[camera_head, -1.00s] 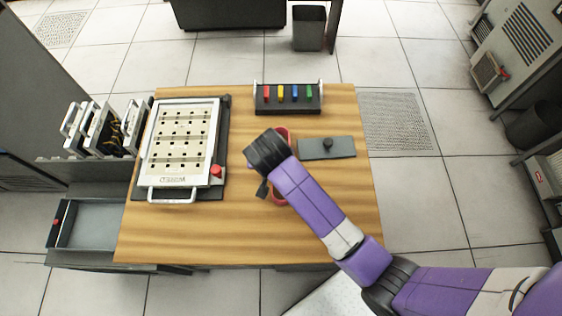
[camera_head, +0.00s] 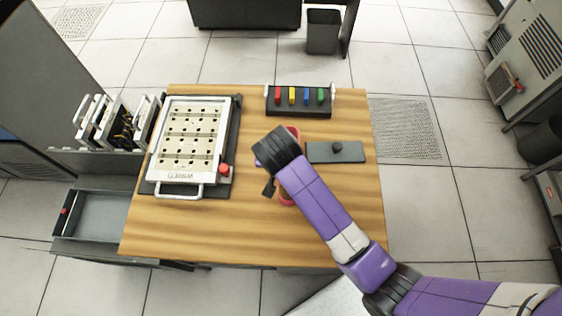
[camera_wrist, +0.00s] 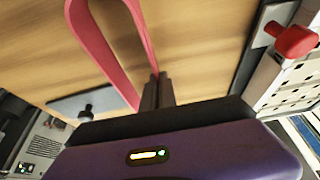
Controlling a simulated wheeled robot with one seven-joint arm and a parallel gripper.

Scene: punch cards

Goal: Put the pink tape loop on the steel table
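The pink tape loop (camera_head: 286,198) shows in part beside and under my arm, over the wooden table in the head view. The arm hides its middle. In the wrist view the loop (camera_wrist: 95,45) stretches up from the fingers as a long band. My gripper (camera_wrist: 157,88) has its fingers close together, with one strand of the loop running between their tips; it looks shut on that strand. I cannot tell whether the loop touches the wood. I cannot clearly make out a steel table in these views.
The wooden table (camera_head: 215,235) holds a white punched panel (camera_head: 190,135), a rack of coloured pegs (camera_head: 299,101) and a grey plate with a black knob (camera_head: 336,151). An open grey drawer (camera_head: 100,217) is at left.

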